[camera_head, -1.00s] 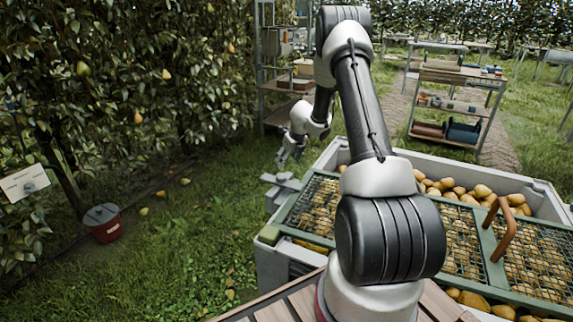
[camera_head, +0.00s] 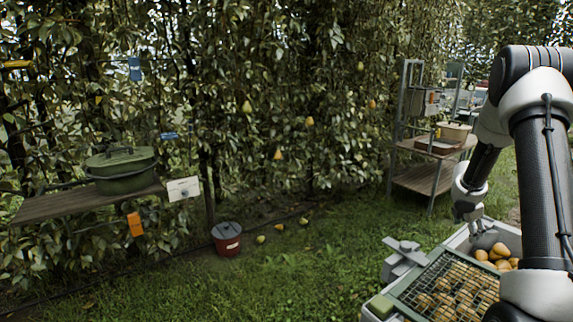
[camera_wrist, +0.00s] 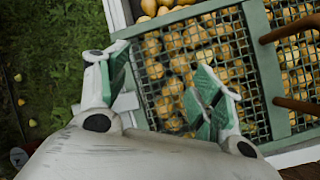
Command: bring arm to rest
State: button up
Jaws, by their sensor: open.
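My arm (camera_head: 543,180) stands at the right edge of the head view, bent over with its forearm hanging down. The lid also shows in the head view (camera_head: 408,290). The arm's base is cut off by the picture edge.
A brown handle (camera_wrist: 290,28) rises from the lid. Loose pears (camera_head: 492,256) lie behind the lid. A shelf rack (camera_head: 425,178) stands behind the crate. A red bucket (camera_head: 226,240) sits on grass. A green pot (camera_head: 120,170) rests on a plank by the hedge.

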jog(key=s+a+r+m+g, duration=0.2)
jog(key=s+a+r+m, duration=0.1)
jog(key=s+r+m, duration=0.5)
jog(key=s+a+r+m+g, duration=0.1)
jog(key=s+a+r+m, duration=0.2)
jog(key=s+r+m, duration=0.6)
jog(key=s+a+r+t+y, duration=0.1)
jog(key=s+a+r, duration=0.2)
jog(key=s+a, duration=0.3)
jog(key=s+a+r+m+t+y, duration=0.1)
jog(key=s+a+r+y, duration=0.1)
jog(key=s+a, duration=0.5)
jog(key=s+a+r+m+t+y, duration=0.1)
jog(key=s+a+r+t, duration=0.1)
jog(key=s+a+r, duration=0.2)
jog(key=s+a, duration=0.3)
jog(key=shift+s+a+r+y, duration=0.15)
jog(key=shift+a+r+y, duration=0.05)
jog(key=shift+r+y, duration=0.2)
jog(key=shift+a+r+t, duration=0.25)
jog(key=shift+r+t, duration=0.05)
jog(key=shift+r, duration=0.05)
jog(key=shift+c, duration=0.2)
